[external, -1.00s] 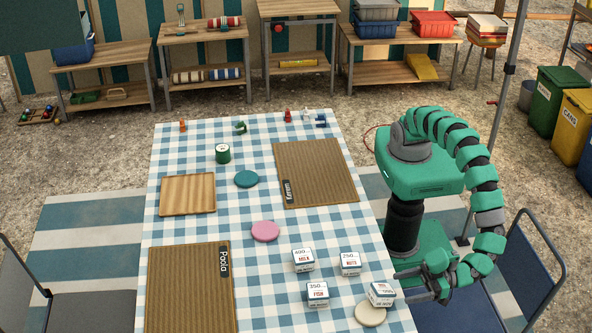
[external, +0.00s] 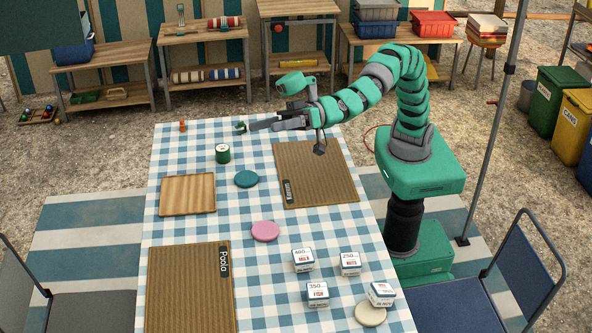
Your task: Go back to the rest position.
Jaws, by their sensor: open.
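My gripper (external: 268,123) is open and empty. It is raised over the far end of the checked table (external: 190,226), with its fingers pointing left. My arm arches from its base at the table's right side out over the far brown mat. The gripper and wrist hide the small red, white and blue pieces at the far edge. A small green piece (external: 240,127) shows just left of the fingertips; I cannot tell the gap in height between them.
Several white labelled boxes (external: 303,260) stand at the near right, one on a cream disc (external: 370,314). A green can (external: 223,153), teal disc (external: 246,179), pink disc (external: 265,231), wooden tray (external: 188,194) and brown mats (external: 190,290) lie on the table. Chairs (external: 520,270) flank it.

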